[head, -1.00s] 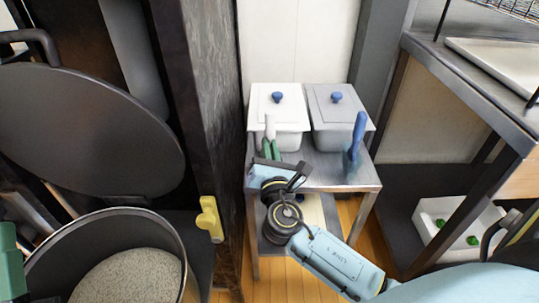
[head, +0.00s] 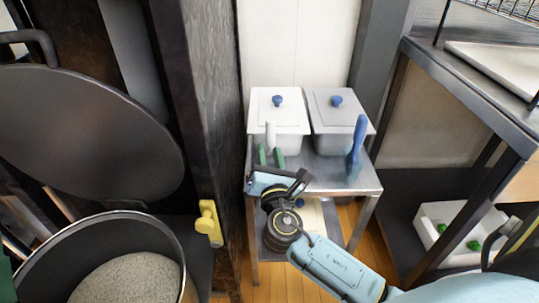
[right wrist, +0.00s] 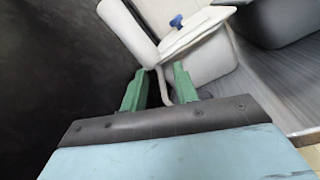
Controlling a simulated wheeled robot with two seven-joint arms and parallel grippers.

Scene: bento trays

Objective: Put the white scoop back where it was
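The white scoop's handle (head: 270,136) stands upright in front of the left white lidded container on the small steel table. My right gripper (head: 269,158), with green fingers, is at the handle's lower end. In the right wrist view the thick white handle (right wrist: 128,30) narrows to a thin bent neck. The neck passes between the two fingers of my right gripper (right wrist: 160,90), which stand apart with gaps beside it. The scoop's bowl is hidden. A sliver of dark green at the lower left edge of the head view may be my left gripper; its fingers do not show clearly.
The white container (head: 263,104) and a grey one (head: 322,105) stand at the table's back. A blue-handled utensil (head: 356,145) stands at the right of the steel table (head: 325,178). A dark post (head: 205,110) rises close on the left. A large pot (head: 178,245) holds grain.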

